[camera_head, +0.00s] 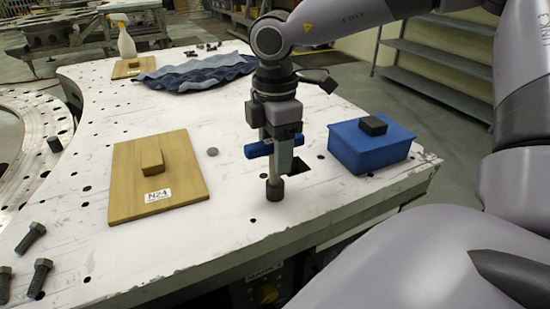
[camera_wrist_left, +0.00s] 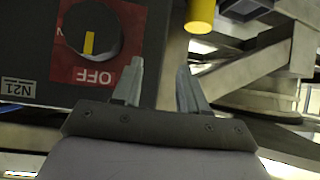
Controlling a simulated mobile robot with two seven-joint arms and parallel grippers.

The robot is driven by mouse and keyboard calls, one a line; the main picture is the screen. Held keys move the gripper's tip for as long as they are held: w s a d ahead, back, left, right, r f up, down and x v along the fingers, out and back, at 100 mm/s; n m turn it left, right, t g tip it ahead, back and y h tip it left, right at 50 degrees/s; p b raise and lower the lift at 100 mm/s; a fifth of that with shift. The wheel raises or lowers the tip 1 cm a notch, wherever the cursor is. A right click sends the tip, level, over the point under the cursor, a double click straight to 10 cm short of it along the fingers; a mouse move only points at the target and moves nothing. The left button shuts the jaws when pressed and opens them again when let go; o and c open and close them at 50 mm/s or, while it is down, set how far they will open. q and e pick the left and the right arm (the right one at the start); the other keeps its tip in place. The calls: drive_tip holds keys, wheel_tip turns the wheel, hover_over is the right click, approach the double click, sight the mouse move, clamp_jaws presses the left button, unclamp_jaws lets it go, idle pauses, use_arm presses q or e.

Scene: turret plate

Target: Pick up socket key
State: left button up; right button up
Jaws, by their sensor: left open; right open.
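The socket key (camera_head: 274,170) stands upright on the white plate, with a blue crossbar at its top, a grey shaft and a dark socket end at the bottom. My right gripper (camera_head: 283,134) points down from above at its top, around the level of the blue crossbar. The jaws are open; the arm partly hides the key's top, and I cannot tell whether they touch it. My left gripper (camera_wrist_left: 158,88) is open and empty in the left wrist view, near a dark panel.
A blue box (camera_head: 366,150) with a black-knobbed lid stands right of the key. A wooden board (camera_head: 188,180) labelled N24 lies left. Several dark bolts (camera_head: 42,272) lie at the lower left. A blue cloth (camera_head: 195,73) lies behind. The panel has an OFF knob (camera_wrist_left: 90,30).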

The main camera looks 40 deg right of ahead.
clamp_jaws()
drive_tip(key=shift+r, duration=0.1)
idle(1.3)
